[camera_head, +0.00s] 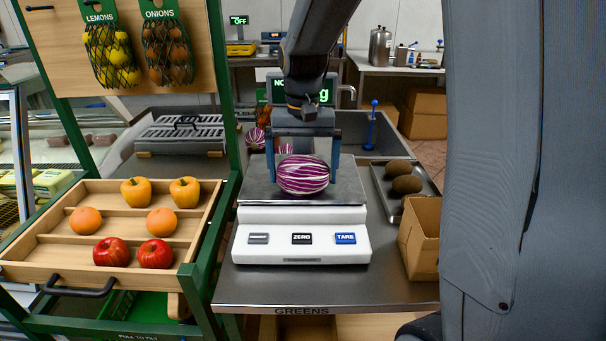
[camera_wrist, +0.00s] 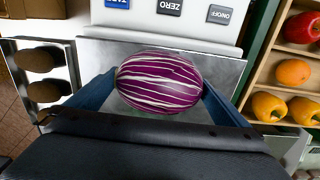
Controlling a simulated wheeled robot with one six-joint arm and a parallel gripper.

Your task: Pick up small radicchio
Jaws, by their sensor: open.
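A purple-and-white striped radicchio (camera_head: 303,175) sits on the metal plate of the white scale (camera_head: 301,215). It also shows in the wrist view (camera_wrist: 160,82), lying between my fingers. My gripper (camera_head: 304,168) points down over it, open, with one blue finger on each side. In the wrist view my gripper (camera_wrist: 157,92) has its fingers close beside the radicchio; whether they touch it I cannot tell. Another radicchio (camera_head: 255,138) is behind the scale, and more purple-and-white shows behind my gripper, partly hidden.
Left of the scale stands a wooden rack (camera_head: 130,225) with peppers, oranges and red apples, beside a green post. On the right are a metal tray (camera_head: 378,185) with brown, oval produce and a cardboard box (camera_head: 421,240). The counter in front of the scale is clear.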

